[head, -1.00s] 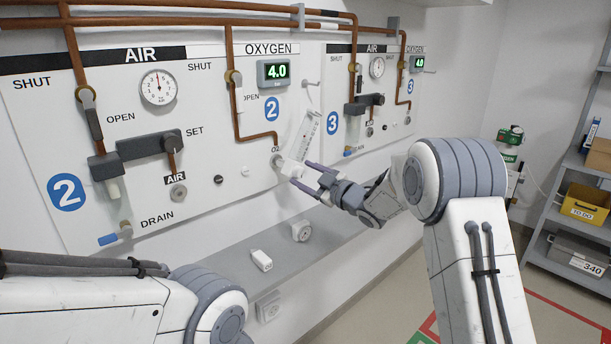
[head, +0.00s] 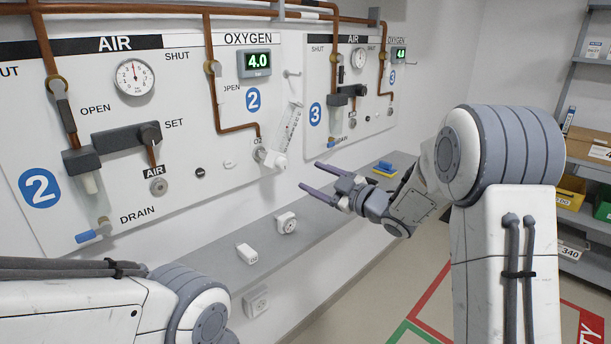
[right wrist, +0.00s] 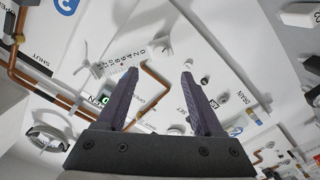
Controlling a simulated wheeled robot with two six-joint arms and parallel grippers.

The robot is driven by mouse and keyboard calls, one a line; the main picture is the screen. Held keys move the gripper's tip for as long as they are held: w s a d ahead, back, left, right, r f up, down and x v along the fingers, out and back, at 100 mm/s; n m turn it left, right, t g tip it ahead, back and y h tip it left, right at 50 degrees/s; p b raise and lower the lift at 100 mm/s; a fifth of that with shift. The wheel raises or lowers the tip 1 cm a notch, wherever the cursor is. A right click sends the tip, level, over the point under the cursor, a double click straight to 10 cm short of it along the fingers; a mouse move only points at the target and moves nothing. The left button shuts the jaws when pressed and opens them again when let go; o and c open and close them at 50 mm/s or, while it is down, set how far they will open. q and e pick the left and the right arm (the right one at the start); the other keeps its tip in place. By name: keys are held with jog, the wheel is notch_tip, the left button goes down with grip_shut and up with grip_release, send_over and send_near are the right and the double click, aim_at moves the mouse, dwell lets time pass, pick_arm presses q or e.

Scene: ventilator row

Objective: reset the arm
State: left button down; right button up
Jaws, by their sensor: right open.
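My right gripper (head: 310,175) is open and empty, in front of the wall panel (head: 215,110). Its two purple fingers point left, toward the panel. A gap shows between the fingertips and the white flowmeter body (head: 270,158) at the oxygen outlet of bay 2. The flowmeter's clear scale tube (head: 291,127) stands tilted above that body. In the right wrist view the spread fingers (right wrist: 159,73) have nothing between them, and the panel lies beyond. My left arm shows only a link at lower left in the head view; its gripper is out of view.
A grey shelf (head: 318,215) runs below the panel. It bears a white block (head: 247,253), a small round-faced device (head: 286,223) and a blue and yellow item (head: 384,169). A storage rack (head: 590,232) with bins stands at right. Open floor lies below the shelf.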

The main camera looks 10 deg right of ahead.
jog(key=shift+s+d, duration=0.1)
jog(key=shift+s, duration=0.05)
jog(key=s+a+m+g+h+p, duration=0.55)
jog(key=s+a+h+p, duration=0.2)
jog(key=s, duration=0.45)
jog(key=s+m+g+h+p, duration=0.1)
jog(key=s+g, duration=0.3)
jog(key=s, duration=1)
jog(key=s+f+g+h+p, duration=0.1)
jog(key=s+g, duration=0.4)
jog(key=s, duration=1)
jog(key=shift+s+a+f+m+p, duration=0.25)
jog(key=shift+a+f+m+p, duration=0.1)
jog(key=shift+p, duration=0.4)
jog(key=shift+c, duration=0.2)
